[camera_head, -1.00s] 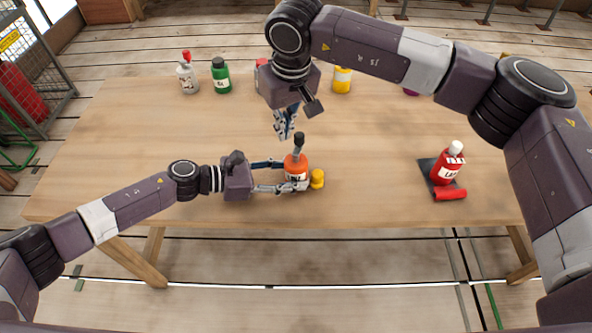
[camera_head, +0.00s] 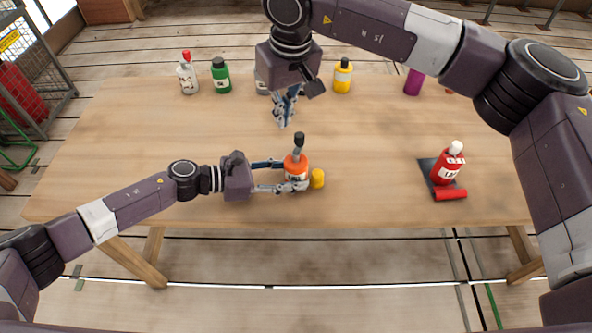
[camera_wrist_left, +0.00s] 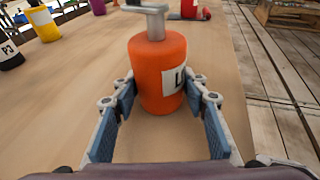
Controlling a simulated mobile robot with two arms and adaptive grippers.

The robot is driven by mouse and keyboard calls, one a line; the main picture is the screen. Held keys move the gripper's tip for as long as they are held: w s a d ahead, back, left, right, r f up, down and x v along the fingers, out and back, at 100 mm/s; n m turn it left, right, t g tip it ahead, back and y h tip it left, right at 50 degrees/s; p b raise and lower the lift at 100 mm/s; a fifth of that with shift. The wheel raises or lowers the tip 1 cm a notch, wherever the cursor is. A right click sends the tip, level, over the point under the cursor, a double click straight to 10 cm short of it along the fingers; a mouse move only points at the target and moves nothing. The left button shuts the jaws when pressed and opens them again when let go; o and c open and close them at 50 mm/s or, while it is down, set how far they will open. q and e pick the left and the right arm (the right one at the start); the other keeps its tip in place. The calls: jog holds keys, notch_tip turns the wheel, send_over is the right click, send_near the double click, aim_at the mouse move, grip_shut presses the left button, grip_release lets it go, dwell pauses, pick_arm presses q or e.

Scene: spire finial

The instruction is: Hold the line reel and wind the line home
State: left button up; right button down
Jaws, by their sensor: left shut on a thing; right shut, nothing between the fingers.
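The line reel (camera_head: 296,168) is an upright orange cylinder with a white label and a grey crank on top, near the table's front middle. My left gripper (camera_head: 294,176) is shut around it from the left. My right gripper (camera_head: 284,118) points down behind the reel, shut and empty, apart from the crank. The line itself cannot be made out.
A short yellow cylinder (camera_head: 317,178) lies just right of the reel. A red bottle (camera_head: 446,168) stands on a dark mat (camera_head: 427,168) with a red cylinder (camera_head: 450,193) at its front. Several bottles, including green (camera_head: 221,77) and yellow (camera_head: 342,78) ones, line the back. The table's left side is clear.

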pick_arm(q)
jog(key=o, duration=0.9)
jog(key=shift+o, duration=0.2)
